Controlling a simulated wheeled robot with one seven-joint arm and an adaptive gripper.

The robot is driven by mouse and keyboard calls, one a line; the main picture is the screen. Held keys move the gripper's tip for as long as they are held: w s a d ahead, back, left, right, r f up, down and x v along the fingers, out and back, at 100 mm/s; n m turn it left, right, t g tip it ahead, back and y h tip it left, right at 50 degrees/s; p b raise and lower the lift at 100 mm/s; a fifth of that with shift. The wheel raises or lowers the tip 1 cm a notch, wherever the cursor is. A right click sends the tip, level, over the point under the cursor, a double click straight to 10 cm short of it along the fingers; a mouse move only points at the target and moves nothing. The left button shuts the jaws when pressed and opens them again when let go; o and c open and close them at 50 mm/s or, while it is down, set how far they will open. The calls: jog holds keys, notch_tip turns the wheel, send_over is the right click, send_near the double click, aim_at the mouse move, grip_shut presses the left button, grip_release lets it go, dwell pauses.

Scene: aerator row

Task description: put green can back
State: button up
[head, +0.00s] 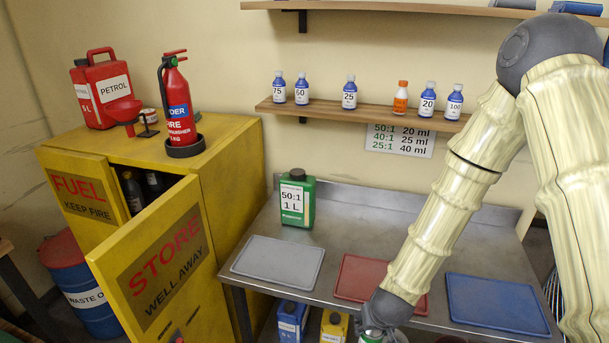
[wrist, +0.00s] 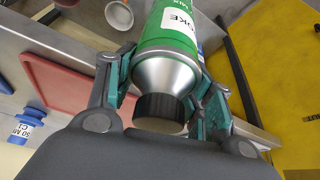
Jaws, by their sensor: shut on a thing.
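My gripper (wrist: 168,95) is shut on a green can (wrist: 170,38) with a silver shoulder, a black cap and a white label partly reading "OKE". The cap end points toward the wrist camera. In the head view my gripper (head: 376,322) is at the bottom edge, in front of the bench, and only a bit of the held green can (head: 371,336) shows below it. A second green container (head: 297,203), labelled "50:1 1 L" with a dark cap, stands upright at the back left of the bench.
The bench (head: 340,230) carries a grey mat (head: 278,262), a red mat (head: 362,277) and a blue mat (head: 497,304). Several small bottles stand on the wall shelf (head: 320,107). The yellow cabinet's door (head: 160,262) stands open at left. Blue (head: 292,320) and yellow (head: 333,326) containers sit below the bench.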

jog(key=shift+f+b, duration=3.15)
jog(key=shift+f, duration=0.35)
jog(key=shift+s, duration=0.1)
